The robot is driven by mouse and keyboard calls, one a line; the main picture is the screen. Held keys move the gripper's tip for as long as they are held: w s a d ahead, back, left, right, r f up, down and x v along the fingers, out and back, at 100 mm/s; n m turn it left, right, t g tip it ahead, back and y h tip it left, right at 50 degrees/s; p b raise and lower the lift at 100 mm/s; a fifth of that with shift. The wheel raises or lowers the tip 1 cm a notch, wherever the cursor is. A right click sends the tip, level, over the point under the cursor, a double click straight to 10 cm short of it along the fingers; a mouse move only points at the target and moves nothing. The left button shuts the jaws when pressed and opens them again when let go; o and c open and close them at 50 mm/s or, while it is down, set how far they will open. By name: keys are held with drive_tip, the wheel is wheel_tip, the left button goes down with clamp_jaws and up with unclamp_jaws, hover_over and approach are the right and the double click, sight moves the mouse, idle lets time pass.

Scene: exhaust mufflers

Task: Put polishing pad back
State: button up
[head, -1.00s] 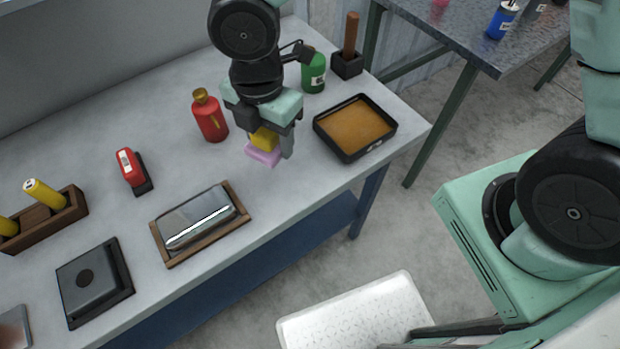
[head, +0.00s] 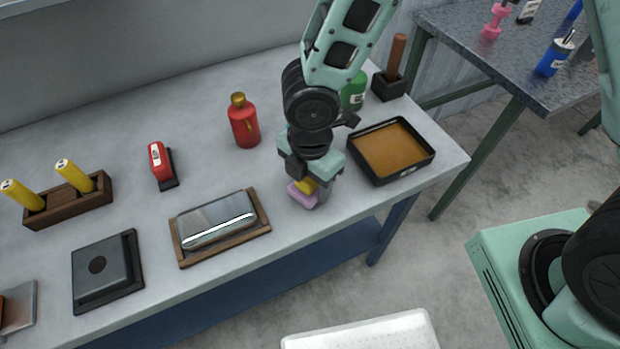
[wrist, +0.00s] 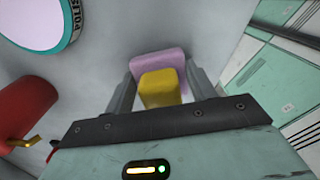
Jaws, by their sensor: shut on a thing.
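My gripper (head: 306,186) is shut on the polishing pad, a pink-lilac block (head: 301,197) with a yellow grip (head: 307,185). In the wrist view the yellow grip (wrist: 161,88) sits between the two fingers, with the lilac pad (wrist: 158,62) beyond it. The pad is over the front part of the grey table (head: 150,118), left of a black tray (head: 432,158) with an orange-brown filling. I cannot tell whether the pad touches the tabletop.
A red bottle (head: 243,125) stands behind and left of my gripper, a green can (head: 355,92) behind it. A metal block (head: 215,222) on a wooden base lies to the left. A round teal-rimmed container (wrist: 38,18) shows in the wrist view. The table's front edge is close.

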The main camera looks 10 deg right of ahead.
drive_tip(key=shift+f, duration=0.1)
drive_tip(key=o, duration=1)
wheel_tip(320, 180, up, 12)
drive_tip(key=shift+r+p, duration=0.15)
drive_tip(key=shift+p, duration=1.05)
drive_tip(key=s+d+r+m, duration=0.2)
drive_tip(key=s+m, duration=0.1)
drive_tip(key=m, duration=0.3)
drive_tip(key=s+d+r+m, duration=0.3)
drive_tip(key=s+m, duration=0.1)
drive_tip(key=m, duration=0.2)
drive_tip(key=s+d+r+m, duration=0.2)
drive_tip(key=s+r+m, duration=0.1)
drive_tip(key=m, duration=0.3)
drive_tip(key=shift+s+d+y, duration=0.3)
drive_tip(key=shift+s+d, duration=0.05)
drive_tip(key=shift+s, duration=0.4)
